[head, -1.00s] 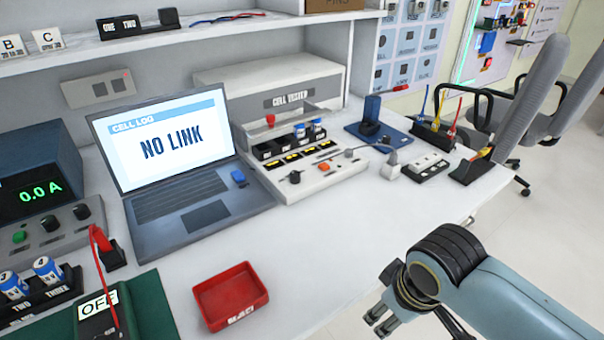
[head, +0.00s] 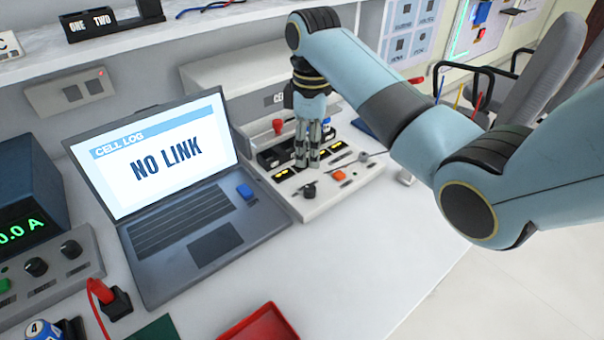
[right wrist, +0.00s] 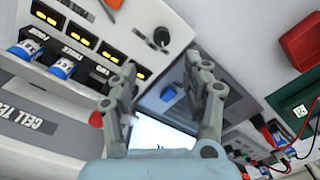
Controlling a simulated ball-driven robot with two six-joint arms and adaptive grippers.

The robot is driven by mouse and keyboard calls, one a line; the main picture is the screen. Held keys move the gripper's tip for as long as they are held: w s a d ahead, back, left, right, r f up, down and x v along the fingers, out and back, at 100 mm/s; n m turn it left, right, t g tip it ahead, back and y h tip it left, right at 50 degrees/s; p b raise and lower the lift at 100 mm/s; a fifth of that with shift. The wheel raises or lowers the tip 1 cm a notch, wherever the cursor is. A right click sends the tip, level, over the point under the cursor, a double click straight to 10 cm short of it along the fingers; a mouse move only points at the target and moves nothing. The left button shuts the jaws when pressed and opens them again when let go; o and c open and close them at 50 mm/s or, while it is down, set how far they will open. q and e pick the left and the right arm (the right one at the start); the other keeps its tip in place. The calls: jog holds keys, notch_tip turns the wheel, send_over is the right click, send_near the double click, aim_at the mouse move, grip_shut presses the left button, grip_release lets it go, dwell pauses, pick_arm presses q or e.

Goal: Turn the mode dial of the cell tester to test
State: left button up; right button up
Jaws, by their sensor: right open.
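The cell tester (head: 357,183) is a pale unit right of the laptop. Its black mode dial (head: 309,191) sits at the front left of the panel, beside an orange button (head: 338,176). My right gripper (head: 307,163) is open, pointing down over the tester, and hides part of its cell slots. In the head view its fingertips appear just behind the dial. In the right wrist view the dial (right wrist: 161,36) shows beyond the gap between the open fingers (right wrist: 161,62), apart from them. The dial's setting is too small to read. My left gripper is not in view.
The laptop (head: 190,215) reading "NO LINK" stands close on the left. A red knob (head: 278,126) rises behind the gripper. Blue-and-white cells (right wrist: 62,68) sit in the tester's slots. A red tray (head: 262,325) lies at the front. The table between tray and tester is clear.

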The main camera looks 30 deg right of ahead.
send_over(310, 187)
notch_tip(310, 187, down, 5)
jog(key=shift+r+b, duration=0.1)
jog(key=shift+b, duration=0.2)
notch_tip(310, 187, down, 4)
jog(key=shift+f+b, duration=0.1)
jog(key=shift+b, duration=0.2)
jog(key=shift+f, duration=0.6)
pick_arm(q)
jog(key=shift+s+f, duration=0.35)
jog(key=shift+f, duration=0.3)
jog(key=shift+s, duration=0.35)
pick_arm(e)
grip_shut()
